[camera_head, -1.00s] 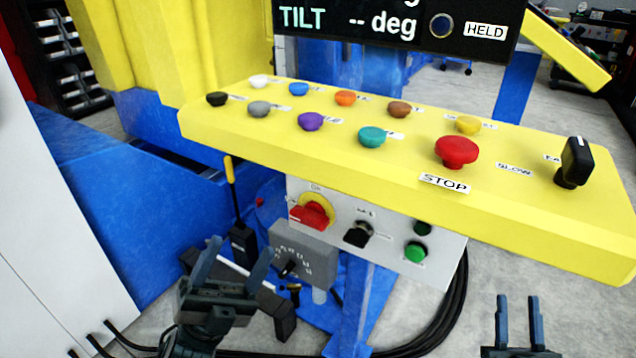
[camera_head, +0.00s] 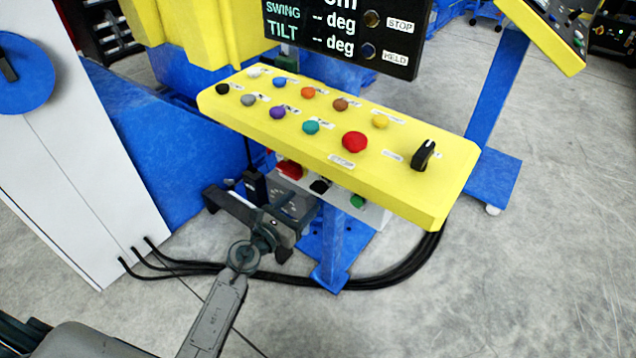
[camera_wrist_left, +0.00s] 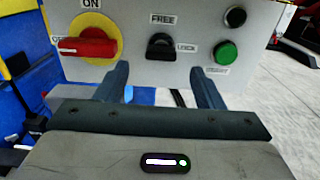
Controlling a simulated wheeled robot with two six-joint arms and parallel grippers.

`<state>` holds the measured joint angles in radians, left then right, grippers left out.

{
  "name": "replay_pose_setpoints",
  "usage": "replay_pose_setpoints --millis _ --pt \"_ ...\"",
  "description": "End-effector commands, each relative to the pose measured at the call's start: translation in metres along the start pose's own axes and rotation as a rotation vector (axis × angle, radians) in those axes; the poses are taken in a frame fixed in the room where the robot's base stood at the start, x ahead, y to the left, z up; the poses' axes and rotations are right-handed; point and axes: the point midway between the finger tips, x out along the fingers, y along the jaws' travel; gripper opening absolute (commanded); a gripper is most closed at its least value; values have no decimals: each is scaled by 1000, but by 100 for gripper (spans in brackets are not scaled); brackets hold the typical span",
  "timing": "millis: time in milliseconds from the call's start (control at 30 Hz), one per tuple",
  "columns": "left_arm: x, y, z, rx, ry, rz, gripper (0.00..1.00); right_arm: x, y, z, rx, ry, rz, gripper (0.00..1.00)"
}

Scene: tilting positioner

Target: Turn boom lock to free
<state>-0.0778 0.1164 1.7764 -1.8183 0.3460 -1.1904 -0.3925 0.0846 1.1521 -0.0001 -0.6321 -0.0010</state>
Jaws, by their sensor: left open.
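The boom lock is a black knob (camera_wrist_left: 160,47) on a light grey panel, with a FREE label above it and a LOCK label to its right. Its handle seems to lie towards LOCK. In the head view the knob (camera_head: 319,186) shows small under the yellow console. My left gripper (camera_wrist_left: 160,69) is open and empty. Its two fingers point at the panel, one on each side of the knob and a little below it in the wrist view. They appear apart from the knob. In the head view the fingers are partly hard to make out. My right gripper is out of view.
A red rotary switch (camera_wrist_left: 88,46) on a yellow disc is left of the knob. A green button (camera_wrist_left: 226,53) and a black button (camera_wrist_left: 236,17) are to its right. The yellow console (camera_head: 400,200) overhangs the panel. Black cables (camera_head: 400,270) run along the floor.

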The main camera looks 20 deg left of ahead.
Motion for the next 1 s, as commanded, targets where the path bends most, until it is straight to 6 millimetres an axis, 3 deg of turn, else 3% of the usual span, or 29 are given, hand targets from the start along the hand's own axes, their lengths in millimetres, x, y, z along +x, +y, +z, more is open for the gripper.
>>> replay_pose_setpoints --millis 200,400,800,833,1000 --pt "44 0 2 -5 -3 -1 62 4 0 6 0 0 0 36" --pt "71 -1 1 -5 -2 -1 62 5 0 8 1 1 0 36" --pt "80 -1 1 -4 -1 -2 62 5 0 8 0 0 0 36" --pt "80 -1 1 -4 -1 -2 60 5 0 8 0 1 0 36" --pt "79 -1 1 -4 -1 -2 26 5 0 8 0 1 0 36"
